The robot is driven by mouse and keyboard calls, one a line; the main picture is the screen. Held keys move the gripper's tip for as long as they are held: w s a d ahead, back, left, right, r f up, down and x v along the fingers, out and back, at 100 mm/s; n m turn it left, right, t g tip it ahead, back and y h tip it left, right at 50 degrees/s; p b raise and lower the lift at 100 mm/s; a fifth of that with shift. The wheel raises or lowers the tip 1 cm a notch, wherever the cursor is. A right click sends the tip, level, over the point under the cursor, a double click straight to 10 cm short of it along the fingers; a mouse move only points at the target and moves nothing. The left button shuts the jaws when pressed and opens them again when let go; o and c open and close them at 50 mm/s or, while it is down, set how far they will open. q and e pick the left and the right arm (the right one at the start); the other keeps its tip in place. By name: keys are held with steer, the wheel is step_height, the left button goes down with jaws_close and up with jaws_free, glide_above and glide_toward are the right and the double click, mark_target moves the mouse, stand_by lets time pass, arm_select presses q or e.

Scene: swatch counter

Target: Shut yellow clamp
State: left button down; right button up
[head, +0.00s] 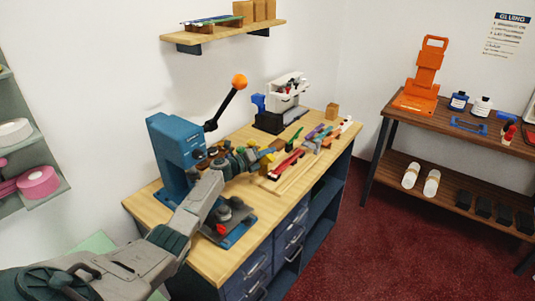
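My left arm reaches in from the lower left across the workbench (235,262). Its gripper (262,158) is over the middle of the bench top, just right of the blue press. A small yellowish piece (268,152) shows at the fingertips; it may be part of the yellow clamp, but it is too small to tell. Whether the fingers are open or touch it cannot be made out. No other yellow clamp stands out clearly. My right gripper is not in view.
A blue lever press (172,150) with an orange ball knob (239,81) stands close beside my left arm. A red tool (286,165) and several coloured tools lie right of the gripper. A white machine (287,88) stands behind. An orange stand (424,75) is on the right table.

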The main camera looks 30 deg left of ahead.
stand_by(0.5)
arm_select(q)
steer(key=shift+d+m, duration=0.2)
steer(key=shift+m, duration=0.2)
steer(key=shift+d+m+g+p, duration=0.3)
steer(key=shift+m+p, duration=0.2)
steer(key=shift+p, duration=0.1)
steer(key=m+p, duration=0.1)
steer(key=d+m+y, duration=0.1)
steer(key=m, duration=0.1)
steer(key=shift+s+f+g+p, duration=0.1)
steer(key=shift+f+g+p, duration=0.2)
steer(key=shift+g+p, duration=0.1)
steer(key=m, duration=0.1)
steer(key=d+f+m+y+p, duration=0.1)
steer(key=shift+m+g, duration=0.3)
steer(key=shift+d+f+m+y+p, duration=0.25)
steer(key=shift+f+m+y+p, duration=0.25)
steer(key=shift+m+y+p, duration=0.35)
